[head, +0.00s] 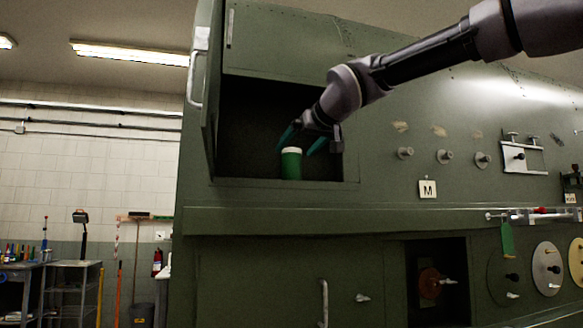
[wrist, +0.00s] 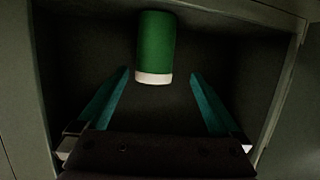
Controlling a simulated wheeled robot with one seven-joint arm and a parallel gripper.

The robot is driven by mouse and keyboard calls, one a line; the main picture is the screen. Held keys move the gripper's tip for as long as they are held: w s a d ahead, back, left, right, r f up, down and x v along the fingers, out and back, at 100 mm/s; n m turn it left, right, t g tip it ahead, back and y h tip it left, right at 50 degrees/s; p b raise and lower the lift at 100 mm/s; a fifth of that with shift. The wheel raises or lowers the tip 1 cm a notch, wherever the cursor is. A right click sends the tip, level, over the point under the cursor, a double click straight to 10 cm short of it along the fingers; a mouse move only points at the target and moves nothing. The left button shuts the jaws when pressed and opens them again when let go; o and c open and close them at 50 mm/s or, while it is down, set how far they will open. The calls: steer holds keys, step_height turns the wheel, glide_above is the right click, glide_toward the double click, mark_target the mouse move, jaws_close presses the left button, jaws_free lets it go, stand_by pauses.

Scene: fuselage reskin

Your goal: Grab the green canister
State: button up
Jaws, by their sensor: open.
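The green canister (head: 291,165) with a white top stands upright inside an open compartment of the green fuselage. In the wrist view the canister (wrist: 155,45) lies ahead, between the lines of the two fingers, with its white end toward me. My gripper (head: 303,145) is at the compartment opening, just above and around the canister's top in the head view. I cannot tell the exact gap between fingertips and canister.
The compartment (head: 240,182) has side walls and a lower ledge close around the gripper. Its open door (head: 200,100) stands at the left. Knobs (head: 405,153) and an "M" label (head: 428,189) are on the panel to the right. A lower opening (head: 422,275) holds an orange disc.

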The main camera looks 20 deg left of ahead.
mark_target(296, 153)
steer(key=x, duration=0.5)
steer(key=shift+w+d+f, duration=0.1)
steer(key=shift+w, duration=0.45)
steer(key=c, duration=1.5)
